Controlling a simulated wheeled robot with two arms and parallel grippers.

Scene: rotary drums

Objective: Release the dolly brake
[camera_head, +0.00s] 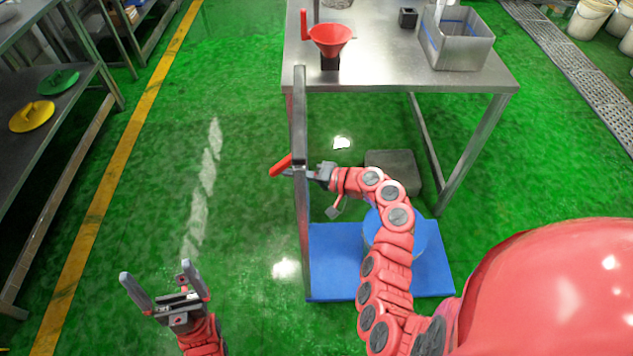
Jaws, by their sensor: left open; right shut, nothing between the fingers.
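The blue dolly (335,270) sits on the green floor by the front of the metal table. A grey upright post (303,230) rises along its left side. A red lever (281,165) sticks out to the left of the post, tilted up to the right; I take it as the brake lever. My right gripper (297,172) is shut and empty at the post, right beside the lever; I cannot tell whether it touches. My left gripper (158,283) is open and empty over the floor at the lower left. A blue drum (422,240) on the dolly is partly hidden by my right arm.
The metal table (400,65) holds a red funnel (330,38), a small black block (408,17) and a metal bin (457,48). A dark block (398,165) lies beneath it. Shelving with green and yellow lids (32,116) stands left. Floor between is clear.

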